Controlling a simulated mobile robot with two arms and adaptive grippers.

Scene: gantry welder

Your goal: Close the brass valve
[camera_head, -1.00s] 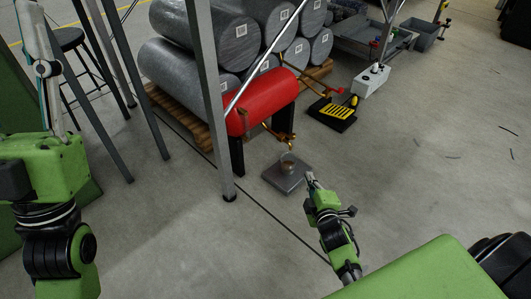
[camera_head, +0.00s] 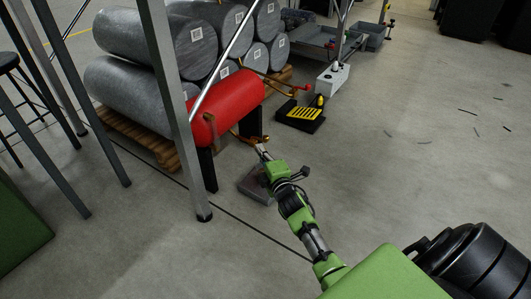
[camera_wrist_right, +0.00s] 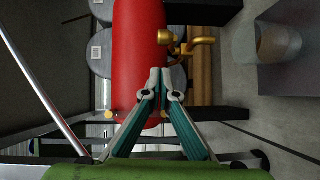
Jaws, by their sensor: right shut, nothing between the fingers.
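My right gripper (camera_wrist_right: 160,76) is shut and empty. Its tips are just below the valve in the wrist view, close to the tank; I cannot tell whether they touch. My left gripper is out of view.
A grey plate (camera_head: 250,188) lies on the floor below the valve, partly hidden by my arm. A clear cup (camera_wrist_right: 276,46) stands on it. Grey cylinders (camera_head: 136,98) are stacked behind the tank. A metal post (camera_head: 172,110) stands left of it. The floor at right is mostly clear.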

